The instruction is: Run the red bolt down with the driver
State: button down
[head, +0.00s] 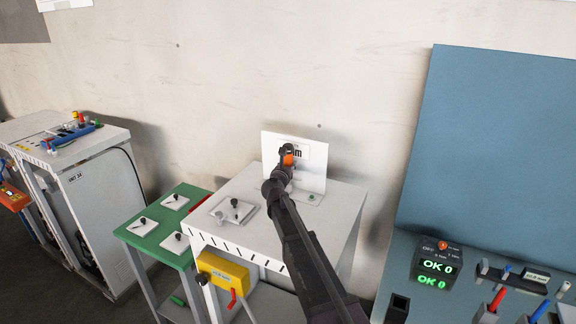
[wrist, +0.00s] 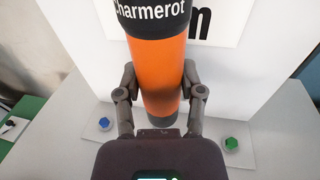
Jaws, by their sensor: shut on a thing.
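My gripper (wrist: 160,85) is shut on the driver (wrist: 157,62), an orange cylinder with a black upper part lettered "Charmerot". The driver stands roughly upright between the fingers, in front of a white upright panel (head: 314,172). In the head view the orange of the driver (head: 288,160) shows at the end of my arm. A blue bolt head (wrist: 104,123) lies left of the driver and a green one (wrist: 231,143) right of it, on the panel's base. No red bolt shows there; the driver and gripper hide the middle of the base and the driver's lower tip.
The panel stands on a white cabinet (head: 253,190), with a knobbed plate (head: 236,211) to its left. A lower green table (head: 152,239) holds more plates. At right, a black box (head: 437,263) reading "OK 0" stands on a bench beside a tool rack. The wall is close behind.

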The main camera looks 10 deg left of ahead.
aim_at(288, 154)
jog(key=shift+f+b, duration=0.4)
jog(key=shift+f, duration=0.05)
dwell(1.4)
jog(key=shift+r, duration=0.2)
jog(key=shift+r+p, duration=2.35)
jog(key=shift+p, duration=0.15)
